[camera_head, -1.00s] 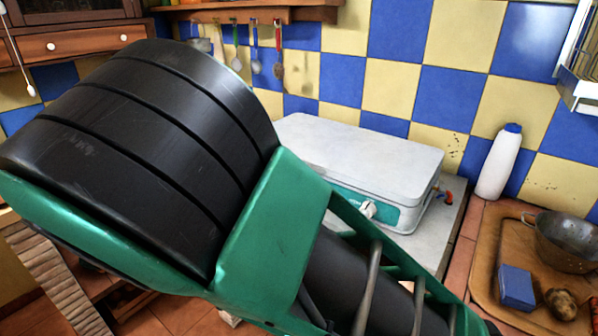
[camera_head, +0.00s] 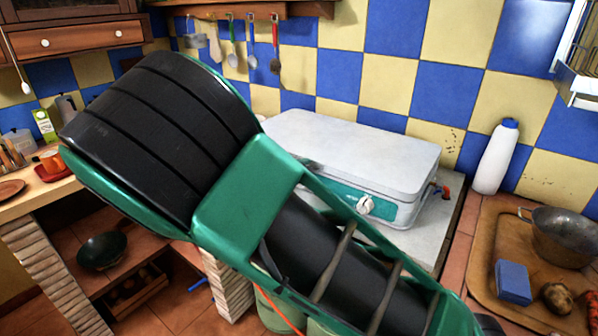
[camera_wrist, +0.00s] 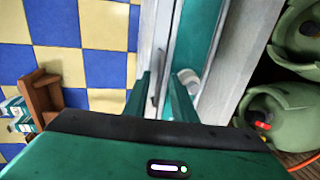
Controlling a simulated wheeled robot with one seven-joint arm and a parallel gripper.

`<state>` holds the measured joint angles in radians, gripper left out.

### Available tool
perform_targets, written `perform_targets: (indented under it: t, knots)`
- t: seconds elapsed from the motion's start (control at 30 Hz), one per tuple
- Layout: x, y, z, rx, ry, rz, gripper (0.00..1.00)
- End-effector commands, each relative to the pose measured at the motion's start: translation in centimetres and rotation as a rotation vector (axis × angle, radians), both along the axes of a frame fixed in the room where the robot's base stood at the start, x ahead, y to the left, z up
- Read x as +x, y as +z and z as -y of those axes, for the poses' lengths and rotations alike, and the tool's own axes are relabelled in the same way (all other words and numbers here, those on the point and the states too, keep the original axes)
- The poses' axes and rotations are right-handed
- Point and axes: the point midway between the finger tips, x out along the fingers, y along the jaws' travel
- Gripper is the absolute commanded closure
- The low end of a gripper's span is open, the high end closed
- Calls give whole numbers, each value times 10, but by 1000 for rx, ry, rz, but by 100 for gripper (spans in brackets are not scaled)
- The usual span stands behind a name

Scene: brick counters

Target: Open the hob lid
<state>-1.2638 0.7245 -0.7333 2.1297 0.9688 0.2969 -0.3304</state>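The hob (camera_head: 404,215) is a white box with a green front panel and a white knob (camera_head: 365,204). Its flat white lid (camera_head: 350,140) lies shut on top in the head view. In the wrist view the hob's green panel (camera_wrist: 197,32) and knob (camera_wrist: 187,80) show beside a pale lid edge (camera_wrist: 147,35). My gripper (camera_wrist: 161,84) has its two green fingers apart, pointing at the hob's front edge near the knob. Nothing is clearly held, and I cannot tell whether the fingers touch the lid. In the head view my arm hides the gripper and the hob's left front.
A white bottle (camera_head: 496,157) stands right of the hob. A wooden tray (camera_head: 488,240) holds a blue box (camera_head: 513,282) and a metal colander (camera_head: 562,238). Utensils hang on the tiled wall behind. Green gas bottles (camera_wrist: 268,115) stand below the counter.

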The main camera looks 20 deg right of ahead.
Motion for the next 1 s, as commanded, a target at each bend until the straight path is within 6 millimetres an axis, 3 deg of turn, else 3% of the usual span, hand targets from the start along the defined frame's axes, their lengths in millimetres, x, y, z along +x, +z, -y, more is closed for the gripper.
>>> perform_targets:
  t: [0.17,0.27,0.3,1.0]
  knots:
    - [0,0,0,0,0,0,76]
    - [0,0,0,0,0,0,97]
    - [0,0,0,0,1,0,100]
    - [-1,-2,-2,2,3,-4,100]
